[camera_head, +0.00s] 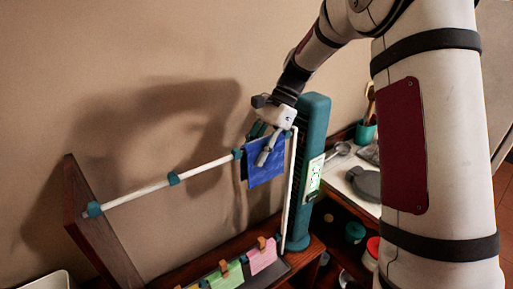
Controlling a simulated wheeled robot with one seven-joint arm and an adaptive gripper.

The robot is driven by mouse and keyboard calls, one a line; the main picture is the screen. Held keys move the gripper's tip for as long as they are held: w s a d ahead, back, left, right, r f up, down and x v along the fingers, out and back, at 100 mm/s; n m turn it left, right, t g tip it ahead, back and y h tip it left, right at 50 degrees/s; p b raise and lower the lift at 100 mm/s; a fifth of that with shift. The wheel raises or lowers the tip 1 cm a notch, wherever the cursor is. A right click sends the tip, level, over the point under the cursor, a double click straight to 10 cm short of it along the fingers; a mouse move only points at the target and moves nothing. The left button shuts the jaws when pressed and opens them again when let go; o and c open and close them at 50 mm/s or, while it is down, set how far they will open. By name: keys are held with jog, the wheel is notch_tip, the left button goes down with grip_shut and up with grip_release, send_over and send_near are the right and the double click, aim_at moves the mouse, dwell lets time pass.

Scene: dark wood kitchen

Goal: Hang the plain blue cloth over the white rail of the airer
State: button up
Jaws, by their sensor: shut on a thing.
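The plain blue cloth (265,168) hangs down at the right end of the white rail (203,168), close to the teal post. My gripper (268,150) is shut on the cloth at its upper part. A narrow strip of blue also shows at the left behind the cloth's front face, near the rail. I cannot tell whether the cloth rests on the rail or is only held beside it. The airer has teal clips (173,179) along the rail and a dark wooden end board (97,225) at the left.
A teal tower (309,150) with a lit panel stands just right of the cloth. Pink (262,256) and green (226,275) pieces are clipped low in front. A counter with a grey lidded item (366,184) is at the right. The rail's left stretch is clear.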

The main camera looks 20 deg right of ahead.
jog(key=o, duration=1.2)
jog(key=shift+o, duration=0.2)
